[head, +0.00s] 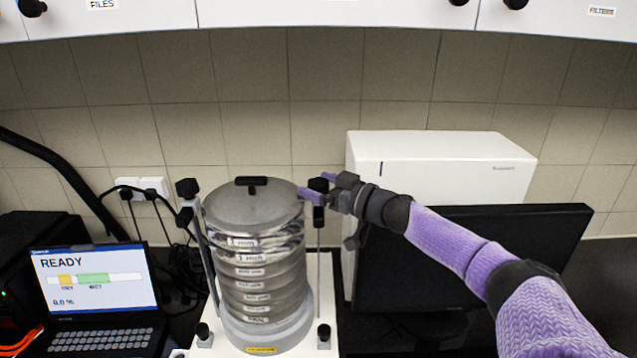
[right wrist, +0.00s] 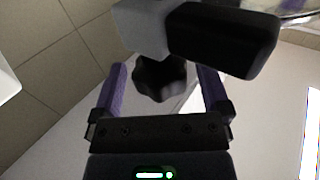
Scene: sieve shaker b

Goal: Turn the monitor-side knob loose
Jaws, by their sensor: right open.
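The sieve shaker holds a round stack of metal sieves (head: 262,270) under a lid with a black handle (head: 251,182). The monitor-side knob (right wrist: 160,80) is dark and lobed in the right wrist view, below a grey clamp block (right wrist: 143,28) with a black end piece (right wrist: 225,40). My right gripper (head: 318,187) is open at the top of the shaker's right rod (head: 319,250). In the wrist view its purple fingers (right wrist: 160,88) stand on either side of the knob, with gaps showing. My left gripper is out of view.
A black monitor (head: 470,260) stands right of the shaker, before a white box (head: 440,155). A laptop (head: 95,290) reading READY is at the left, with cables behind it. The shaker's left clamp (head: 187,188) stands left of the lid. Cabinets (head: 400,12) hang above.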

